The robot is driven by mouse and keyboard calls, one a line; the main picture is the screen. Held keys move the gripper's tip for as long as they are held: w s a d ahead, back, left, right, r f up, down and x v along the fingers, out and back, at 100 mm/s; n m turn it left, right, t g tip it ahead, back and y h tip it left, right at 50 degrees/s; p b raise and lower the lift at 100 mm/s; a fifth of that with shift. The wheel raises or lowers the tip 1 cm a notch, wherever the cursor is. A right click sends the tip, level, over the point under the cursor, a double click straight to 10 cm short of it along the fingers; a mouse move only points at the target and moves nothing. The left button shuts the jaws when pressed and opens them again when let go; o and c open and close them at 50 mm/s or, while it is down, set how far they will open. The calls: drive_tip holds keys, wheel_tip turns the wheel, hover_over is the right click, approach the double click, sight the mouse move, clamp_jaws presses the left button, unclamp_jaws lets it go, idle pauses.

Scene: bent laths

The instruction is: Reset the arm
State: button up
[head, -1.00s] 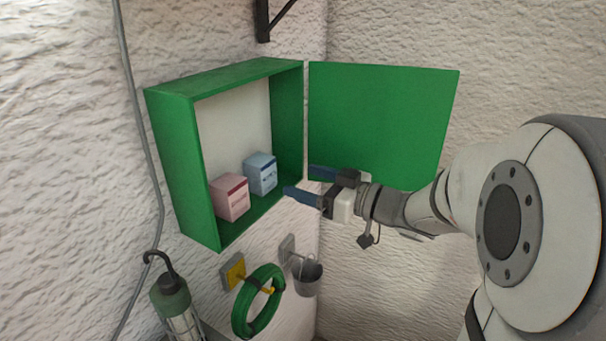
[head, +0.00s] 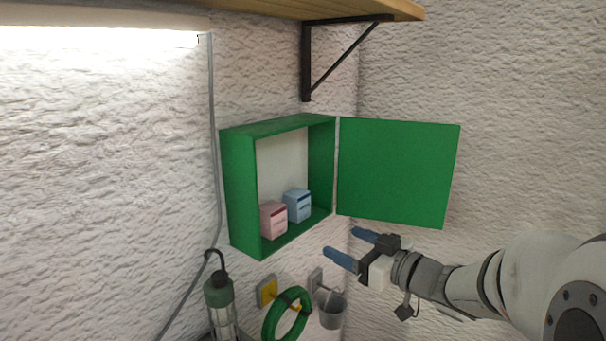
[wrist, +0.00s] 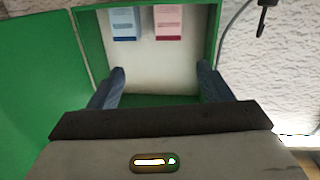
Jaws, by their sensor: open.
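My gripper (head: 352,247) is open and empty, its two blue fingers apart. In the head view it is below and in front of the open door of the green cabinet (head: 239,190). The cabinet door (head: 398,172) stands swung open to the right. Inside the cabinet, a pink box (head: 273,220) and a blue box (head: 297,205) stand side by side on its floor, apart from my fingers. In the wrist view, my fingers (wrist: 160,85) spread in front of the cabinet interior, with the blue box (wrist: 124,24) and pink box (wrist: 168,22) beyond them.
Below the cabinet, a green hose coil (head: 270,325) hangs on a yellow holder (head: 266,291), beside a grey bucket (head: 331,311). A caged work lamp (head: 219,296) hangs at left. A wooden shelf (head: 400,10) with a black bracket (head: 307,62) is above. Open space lies before the right wall.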

drive_tip(key=s+d+f+m+h, duration=0.2)
drive_tip(key=d+f+m+h, duration=0.1)
drive_tip(key=d+m+h, duration=0.8)
drive_tip(key=s+a+f+g, duration=0.2)
drive_tip(key=s+f+g, duration=0.2)
drive_tip(key=s, duration=0.5)
drive_tip(key=s+a+f+n+g+h, duration=0.1)
drive_tip(key=s+a+f+g, duration=0.2)
drive_tip(key=s, duration=0.6)
drive_tip(key=shift+s+a+f+g, duration=0.2)
drive_tip(key=shift+f+g, duration=0.25)
drive_tip(key=shift+g, duration=0.55)
